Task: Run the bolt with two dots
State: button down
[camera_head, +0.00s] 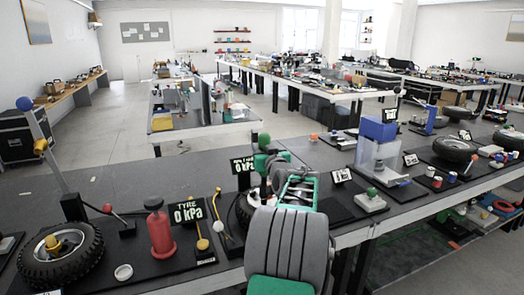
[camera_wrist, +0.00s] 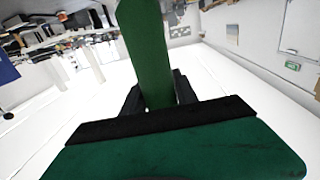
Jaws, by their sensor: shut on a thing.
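In the wrist view a long green bar (camera_wrist: 145,45) stands between the dark fingers of my gripper (camera_wrist: 158,92), which is shut on it. In the head view my gripper (camera_head: 272,172) is over the middle of the workbench, beside a green ball-topped part (camera_head: 264,141). My arm hides much of what lies under and in front of it. I cannot make out a bolt with two dots in either view.
A wheel with a tyre (camera_head: 62,252) and a red bottle-shaped thing (camera_head: 159,232) stand left on the bench (camera_head: 95,186). A "TYRE 0 kPa" sign (camera_head: 189,212) stands nearer. A blue block on a clear stand (camera_head: 378,130) is to the right.

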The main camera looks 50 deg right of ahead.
jog(key=shift+f+b, duration=0.5)
jog(key=shift+f, duration=0.1)
jog(key=shift+f+b, duration=0.4)
jog(key=shift+f, duration=0.25)
dwell(0.8)
